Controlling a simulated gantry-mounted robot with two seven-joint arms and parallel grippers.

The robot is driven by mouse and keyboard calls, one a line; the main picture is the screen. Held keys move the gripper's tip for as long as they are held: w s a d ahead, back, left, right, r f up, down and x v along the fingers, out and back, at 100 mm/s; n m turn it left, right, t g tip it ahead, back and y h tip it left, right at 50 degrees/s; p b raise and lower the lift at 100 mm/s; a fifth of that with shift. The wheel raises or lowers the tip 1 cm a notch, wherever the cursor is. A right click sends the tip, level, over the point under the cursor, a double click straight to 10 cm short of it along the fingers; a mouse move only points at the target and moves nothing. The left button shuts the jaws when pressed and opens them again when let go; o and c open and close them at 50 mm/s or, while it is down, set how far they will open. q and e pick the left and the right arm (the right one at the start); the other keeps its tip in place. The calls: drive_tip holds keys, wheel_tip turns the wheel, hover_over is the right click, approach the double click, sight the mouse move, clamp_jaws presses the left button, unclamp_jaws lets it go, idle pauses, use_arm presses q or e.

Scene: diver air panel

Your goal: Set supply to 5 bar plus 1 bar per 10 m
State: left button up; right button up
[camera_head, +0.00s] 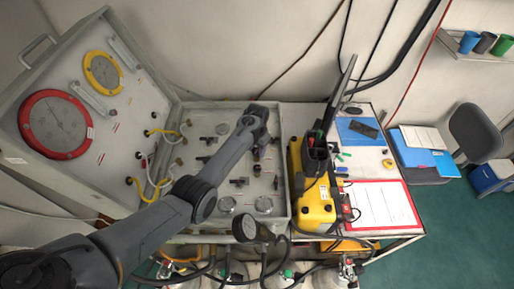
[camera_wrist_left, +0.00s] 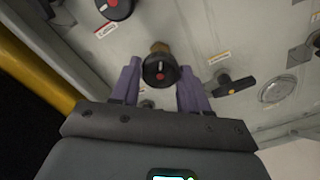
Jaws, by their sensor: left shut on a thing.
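My left arm reaches over the grey control panel (camera_head: 205,112). In the head view the gripper (camera_head: 259,153) is small and mostly under the wrist. My right gripper is not in view.
A yellow device (camera_head: 316,205) with an upright antenna-like part stands right of the control panel. A red-bordered sheet (camera_head: 382,206) and a blue folder (camera_head: 357,130) lie on the table. Hoses and cylinders are along the front edge.

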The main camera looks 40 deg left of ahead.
use_arm(q)
drive_tip(key=shift+r+m+p, duration=0.1)
drive_tip(key=shift+m+p, duration=0.5)
drive_tip(key=shift+m, duration=0.6)
drive_tip(key=m, duration=0.3)
drive_tip(key=shift+m+p, duration=0.3)
drive_tip(key=shift+p, duration=0.1)
drive_tip(key=m, duration=0.3)
drive_tip(key=shift+m, duration=1.3)
drive_tip(key=o, duration=1.1)
drive_tip(key=shift+c, duration=0.2)
